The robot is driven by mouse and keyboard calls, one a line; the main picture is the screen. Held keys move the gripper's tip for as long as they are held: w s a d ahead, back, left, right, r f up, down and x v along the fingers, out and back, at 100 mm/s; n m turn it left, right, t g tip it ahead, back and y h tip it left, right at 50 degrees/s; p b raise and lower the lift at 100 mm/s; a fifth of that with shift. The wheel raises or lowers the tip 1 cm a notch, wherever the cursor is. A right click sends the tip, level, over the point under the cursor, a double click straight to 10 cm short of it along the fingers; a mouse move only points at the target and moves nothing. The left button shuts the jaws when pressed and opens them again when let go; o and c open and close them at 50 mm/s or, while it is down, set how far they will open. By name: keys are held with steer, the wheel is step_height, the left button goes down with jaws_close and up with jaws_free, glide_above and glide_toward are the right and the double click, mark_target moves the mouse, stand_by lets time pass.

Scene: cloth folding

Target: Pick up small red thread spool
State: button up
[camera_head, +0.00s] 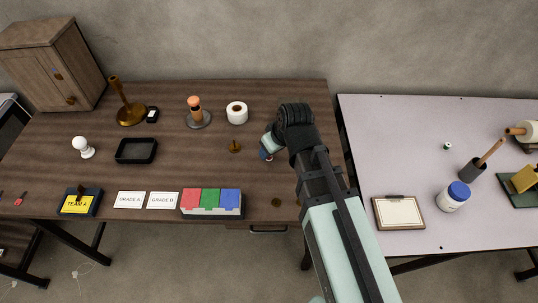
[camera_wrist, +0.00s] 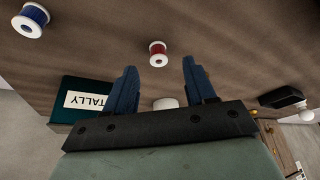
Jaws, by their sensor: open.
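A small red thread spool (camera_wrist: 157,55) with white ends shows in the wrist view on the brown wooden table, at the upper middle. It appears centred between the fingertips of my gripper (camera_wrist: 159,64). My gripper is open, with its blue fingers apart and nothing held. The spool looks small and apart from both fingers; the exact gap in height cannot be told. In the head view my gripper (camera_head: 267,151) is low over the right part of the brown table, and the red spool is not clearly visible there.
A larger blue spool (camera_wrist: 31,20) lies at the upper left of the wrist view. A dark green tally box (camera_wrist: 68,88) stands left of the fingers, and a white round object (camera_wrist: 165,103) shows between them. The tricolour box (camera_head: 212,203) and paper roll (camera_head: 237,112) are further left.

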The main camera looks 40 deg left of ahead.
steer(key=shift+x, duration=1.9)
steer(key=shift+w+d, duration=0.1)
jaws_close()
